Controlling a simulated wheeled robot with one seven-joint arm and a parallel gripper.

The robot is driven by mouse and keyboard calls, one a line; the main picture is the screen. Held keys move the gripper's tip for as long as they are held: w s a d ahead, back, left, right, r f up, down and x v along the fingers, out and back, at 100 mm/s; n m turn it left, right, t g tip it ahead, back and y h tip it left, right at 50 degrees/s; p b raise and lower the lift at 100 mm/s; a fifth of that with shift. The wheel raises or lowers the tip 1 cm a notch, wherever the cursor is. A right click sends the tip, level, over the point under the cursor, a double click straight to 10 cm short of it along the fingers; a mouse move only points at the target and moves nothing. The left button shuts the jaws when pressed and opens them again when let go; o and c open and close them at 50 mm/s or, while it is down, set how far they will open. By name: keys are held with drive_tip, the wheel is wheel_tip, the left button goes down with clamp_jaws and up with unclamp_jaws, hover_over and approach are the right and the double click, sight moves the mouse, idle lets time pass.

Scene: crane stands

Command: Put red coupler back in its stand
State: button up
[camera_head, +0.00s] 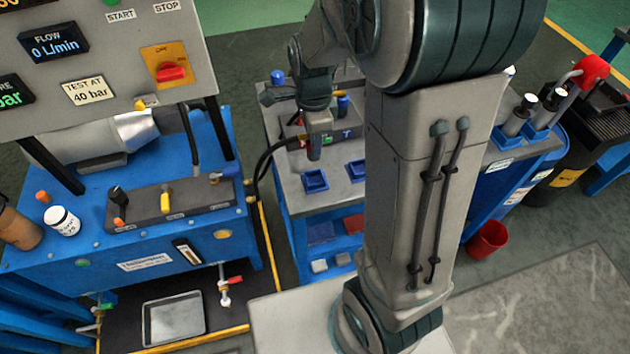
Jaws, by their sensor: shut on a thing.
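My gripper (317,122) hangs over the grey-topped blue cart in the middle, seen from behind and small. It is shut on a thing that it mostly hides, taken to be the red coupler. A small red patch shows just left of the fingers, where a black hose (266,158) ends; I cannot tell whether it is the coupler or a port marking. Two blue square sockets, one below the gripper (315,181) and one to its right (357,170), stand on the cart top; both look empty. I cannot tell which is the red coupler's stand.
A port block with green and blue labels (347,133) sits behind the gripper, with a blue-capped part (343,103) near it. The test bench (150,225) stands at left. Right are holders with cylinders (516,120) and a red bucket (487,239). My arm hides the cart's right part.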

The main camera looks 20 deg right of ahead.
sight(315, 159)
drive_tip(key=f+b, duration=0.2)
drive_tip(key=f, duration=0.1)
drive_tip(key=s+f+b, duration=0.1)
drive_tip(key=f+b, duration=0.1)
drive_tip(key=shift+f, duration=0.5)
drive_tip(key=shift+f+b, duration=1.15)
drive_tip(key=shift+f, duration=0.35)
drive_tip(key=o, duration=1.1)
drive_tip(key=shift+r, duration=0.1)
wheel_tip(315, 159, up, 5)
drive_tip(key=p, duration=0.4)
drive_tip(key=shift+p, duration=0.35)
